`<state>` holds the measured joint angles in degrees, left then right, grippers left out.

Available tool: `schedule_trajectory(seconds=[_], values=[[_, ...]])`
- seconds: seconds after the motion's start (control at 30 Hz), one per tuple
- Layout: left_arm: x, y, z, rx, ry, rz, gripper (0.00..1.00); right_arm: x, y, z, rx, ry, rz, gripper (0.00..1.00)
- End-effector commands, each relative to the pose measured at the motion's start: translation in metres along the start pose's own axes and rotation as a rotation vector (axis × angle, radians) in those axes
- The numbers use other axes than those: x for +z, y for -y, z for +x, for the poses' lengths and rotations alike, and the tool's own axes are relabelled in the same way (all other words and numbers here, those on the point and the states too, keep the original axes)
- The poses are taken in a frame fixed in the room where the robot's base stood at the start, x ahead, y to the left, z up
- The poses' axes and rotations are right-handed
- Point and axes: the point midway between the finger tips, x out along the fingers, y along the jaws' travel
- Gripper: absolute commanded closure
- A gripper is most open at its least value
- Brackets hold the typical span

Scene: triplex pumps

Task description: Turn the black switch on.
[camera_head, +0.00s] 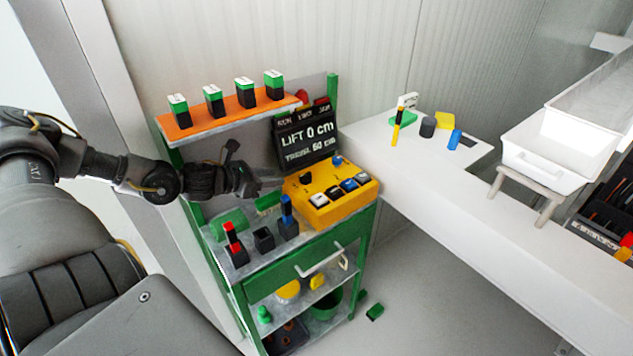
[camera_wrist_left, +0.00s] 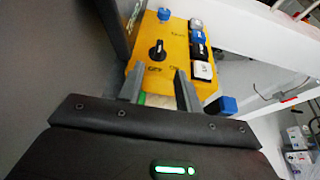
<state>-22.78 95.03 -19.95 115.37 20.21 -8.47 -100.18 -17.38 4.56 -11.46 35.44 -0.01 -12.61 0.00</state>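The black switch is a round rotary knob (camera_wrist_left: 157,50) with a white mark on a yellow control box (camera_wrist_left: 178,28). Lettering that seems to read OFF and ON lies on the near side of the knob; I cannot tell its setting surely. In the head view the box (camera_head: 322,207) sits on the green cart, with the knob (camera_head: 305,179) at its left. My left gripper (camera_head: 256,187) is just left of the box. In the left wrist view its two fingers (camera_wrist_left: 158,92) are apart and empty, pointing toward the knob, not touching it. My right gripper is out of view.
Beside the knob are blue, black and white buttons (camera_head: 348,184). A black LIFT 0 cm sign (camera_head: 307,137) stands behind the box. Red-topped (camera_head: 233,240) and blue-topped (camera_head: 287,212) holders stand in front. An orange shelf (camera_head: 228,112) carries several green-and-black blocks above my gripper.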

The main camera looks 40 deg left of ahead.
Motion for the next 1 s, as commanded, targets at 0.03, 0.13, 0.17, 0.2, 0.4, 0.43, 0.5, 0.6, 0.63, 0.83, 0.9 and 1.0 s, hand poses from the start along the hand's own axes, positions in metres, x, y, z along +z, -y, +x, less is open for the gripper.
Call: schedule_trajectory(seconds=[0.03,0.13,0.17,0.2,0.4,0.43,0.5,0.6,0.63,0.83,0.9,1.0], values=[[0.001,0.000,0.000,-0.002,0.002,0.004,0.65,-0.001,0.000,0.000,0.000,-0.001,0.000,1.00],[0.001,0.000,0.001,-0.001,0.002,0.002,0.65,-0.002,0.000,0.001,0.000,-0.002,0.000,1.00],[0.000,0.000,0.002,0.000,0.003,0.001,0.65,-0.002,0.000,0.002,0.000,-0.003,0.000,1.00],[0.000,0.000,0.004,0.000,0.004,0.001,0.65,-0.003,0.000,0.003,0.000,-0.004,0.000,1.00],[0.000,-0.001,0.022,0.002,0.011,-0.003,0.65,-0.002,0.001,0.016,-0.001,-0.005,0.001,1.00],[0.000,0.000,0.026,0.001,0.011,-0.004,0.65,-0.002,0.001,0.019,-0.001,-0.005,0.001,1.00],[0.003,-0.001,0.032,0.001,0.010,-0.004,0.65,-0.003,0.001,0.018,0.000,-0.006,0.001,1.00],[0.004,-0.002,0.040,0.006,0.009,-0.004,0.65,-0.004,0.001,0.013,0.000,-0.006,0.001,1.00],[0.004,-0.002,0.044,0.004,0.009,-0.004,0.65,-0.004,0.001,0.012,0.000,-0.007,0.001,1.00],[0.005,0.000,0.069,0.000,0.006,-0.005,0.65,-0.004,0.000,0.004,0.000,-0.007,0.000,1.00],[0.005,0.001,0.078,-0.001,0.006,-0.004,0.65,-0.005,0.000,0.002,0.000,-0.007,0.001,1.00],[0.004,0.000,0.090,-0.001,0.004,-0.003,0.65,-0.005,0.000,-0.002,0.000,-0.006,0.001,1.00]])
